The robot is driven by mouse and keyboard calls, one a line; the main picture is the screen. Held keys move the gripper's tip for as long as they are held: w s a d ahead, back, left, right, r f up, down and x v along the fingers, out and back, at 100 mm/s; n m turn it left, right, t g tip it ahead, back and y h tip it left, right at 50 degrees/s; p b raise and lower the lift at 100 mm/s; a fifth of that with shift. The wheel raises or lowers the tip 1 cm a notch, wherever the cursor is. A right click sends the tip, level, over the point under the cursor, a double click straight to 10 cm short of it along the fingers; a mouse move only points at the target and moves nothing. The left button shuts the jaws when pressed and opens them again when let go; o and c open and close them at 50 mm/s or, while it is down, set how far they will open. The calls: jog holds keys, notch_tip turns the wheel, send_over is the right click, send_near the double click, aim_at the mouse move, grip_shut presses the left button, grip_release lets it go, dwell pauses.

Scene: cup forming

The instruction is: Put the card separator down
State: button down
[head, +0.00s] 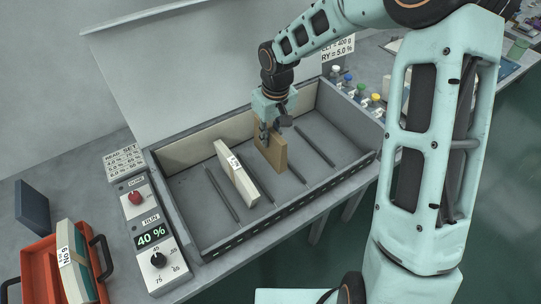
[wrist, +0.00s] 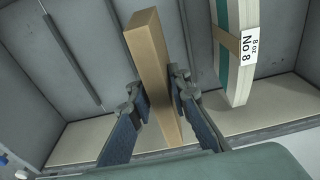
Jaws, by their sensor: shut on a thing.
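The card separator, a tan upright board (head: 272,154), is inside the grey open box (head: 310,212), in its middle. My gripper (head: 272,128) reaches down from above and is shut on its upper part. In the wrist view the two fingers of my gripper (wrist: 157,92) press on both faces of the tan board (wrist: 146,48). The board stands about upright, roughly in line with the dark rails on the box floor. I cannot tell whether its lower edge touches the floor.
A pale stack labelled No 8 (head: 236,174) stands left of the board, apart from it; it also shows in the wrist view (wrist: 234,58). Dark rails (head: 318,146) cross the box floor, with bare floor at the right. A control panel (head: 150,236) and a red tray (head: 38,262) are left.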

aim_at(273, 131)
jog(key=shift+f, duration=3.1)
jog(key=shift+f, duration=0.15)
jog(key=c, duration=1.8)
grip_release()
jog(key=r, duration=0.8)
jog(key=s+d+r, duration=0.1)
jog(key=r, duration=0.3)
jog(key=shift+s+r, duration=0.1)
jog(key=shift+r, duration=0.05)
